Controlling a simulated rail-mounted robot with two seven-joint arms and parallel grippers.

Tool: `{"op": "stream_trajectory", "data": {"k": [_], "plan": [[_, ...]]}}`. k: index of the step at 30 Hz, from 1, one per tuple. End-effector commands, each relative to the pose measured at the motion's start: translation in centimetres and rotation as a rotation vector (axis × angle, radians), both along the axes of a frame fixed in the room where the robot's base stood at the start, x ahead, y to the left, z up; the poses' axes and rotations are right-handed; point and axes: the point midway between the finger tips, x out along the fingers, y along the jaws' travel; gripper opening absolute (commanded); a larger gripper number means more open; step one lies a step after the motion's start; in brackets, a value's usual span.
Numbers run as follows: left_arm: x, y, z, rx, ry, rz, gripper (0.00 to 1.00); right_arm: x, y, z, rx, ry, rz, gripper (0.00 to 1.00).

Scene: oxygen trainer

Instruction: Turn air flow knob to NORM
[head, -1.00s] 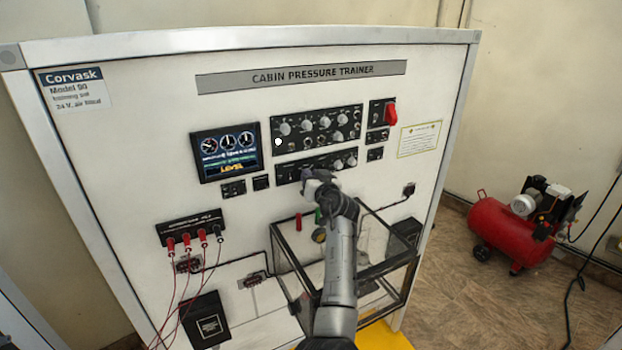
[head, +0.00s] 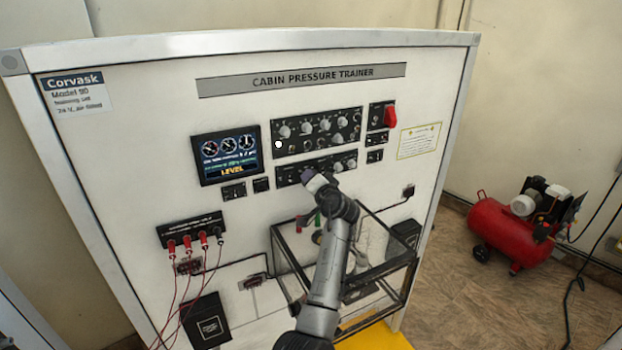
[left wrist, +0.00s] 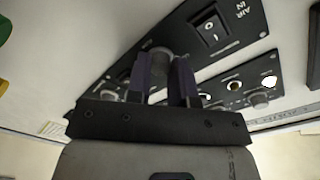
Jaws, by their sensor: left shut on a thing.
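My left gripper (head: 310,177) is at the lower black control panel (head: 340,163) of the cabin pressure trainer. In the left wrist view its two dark fingers (left wrist: 163,82) close around a round grey knob (left wrist: 160,60) on a black panel. I cannot read a label or setting beside this knob; the fingers hide part of it. In the head view the gripper covers the knob. Other round knobs (head: 352,163) sit to the right on the same panel. My right gripper is not in view.
A rocker switch (left wrist: 211,27) marked AIR IN is close to the fingers. The upper panel (head: 318,131) has several knobs, with a red switch (head: 390,116) to its right. A display (head: 227,154) is at the left.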

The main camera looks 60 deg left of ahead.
Motion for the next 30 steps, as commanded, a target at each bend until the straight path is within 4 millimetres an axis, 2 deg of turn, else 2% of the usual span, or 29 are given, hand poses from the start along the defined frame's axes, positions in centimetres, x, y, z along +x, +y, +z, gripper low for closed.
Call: {"op": "stream_trajectory", "data": {"k": [20,21,28,30], "plan": [[0.0,0.0,0.02,0.006,0.056,-0.001,0.0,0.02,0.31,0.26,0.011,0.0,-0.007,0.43],[0.0,0.0,0.02,0.006,0.056,-0.001,0.23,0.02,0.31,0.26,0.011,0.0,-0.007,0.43],[0.0,0.0,0.01,0.005,0.056,0.0,0.45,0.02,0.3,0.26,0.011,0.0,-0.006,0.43],[0.0,0.0,0.01,0.005,0.055,0.0,0.47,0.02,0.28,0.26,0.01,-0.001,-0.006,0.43]]}}
